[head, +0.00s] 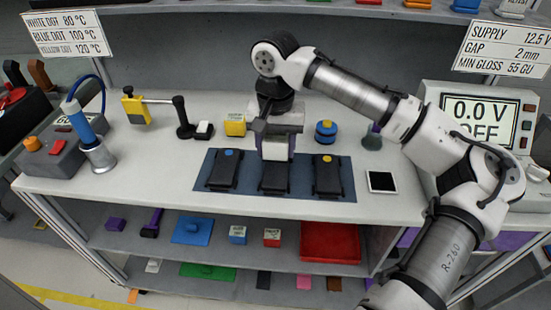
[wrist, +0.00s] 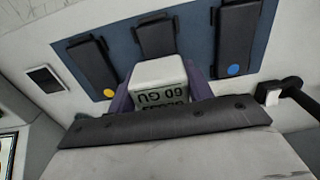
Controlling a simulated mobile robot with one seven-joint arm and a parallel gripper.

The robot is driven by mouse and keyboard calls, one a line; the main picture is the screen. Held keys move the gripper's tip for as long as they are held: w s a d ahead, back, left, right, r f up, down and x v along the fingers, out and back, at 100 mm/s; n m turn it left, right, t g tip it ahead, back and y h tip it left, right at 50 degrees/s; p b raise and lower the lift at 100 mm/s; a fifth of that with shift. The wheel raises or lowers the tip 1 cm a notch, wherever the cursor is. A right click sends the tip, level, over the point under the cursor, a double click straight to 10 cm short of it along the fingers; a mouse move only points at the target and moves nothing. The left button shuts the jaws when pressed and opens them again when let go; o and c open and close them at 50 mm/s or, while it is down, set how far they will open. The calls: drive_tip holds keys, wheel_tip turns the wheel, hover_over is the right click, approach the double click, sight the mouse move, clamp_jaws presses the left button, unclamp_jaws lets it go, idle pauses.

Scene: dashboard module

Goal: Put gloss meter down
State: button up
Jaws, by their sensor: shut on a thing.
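My gripper (head: 277,135) is shut on the gloss meter (head: 275,150), a small white block. In the wrist view the meter (wrist: 159,75) sits between the purple fingers, and its display reads 60 GU upside down. It is over the far end of the middle black panel (head: 275,178); I cannot tell if it touches it. The middle panel's far end is hidden. A black panel with a blue dot (head: 225,171) lies to the left and one with a yellow dot (head: 327,175) to the right, all on a dark blue mat (head: 300,190).
A black tile with a white border (head: 382,181) lies right of the mat. A yellow block (head: 235,124) and a blue-and-yellow round object (head: 326,132) stand behind it. A display box reading 0.0 V OFF (head: 480,120) is at right. The bench left of the mat has free room.

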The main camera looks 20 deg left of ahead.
sight(276, 173)
drive_tip(key=shift+f, duration=2.4)
drive_tip(key=shift+f, duration=0.1)
drive_tip(key=o, duration=1.2)
drive_tip(key=shift+c, duration=0.2)
wheel_tip(276, 173, up, 12)
drive_tip(key=shift+r+b, duration=0.15)
drive_tip(key=shift+b, duration=0.5)
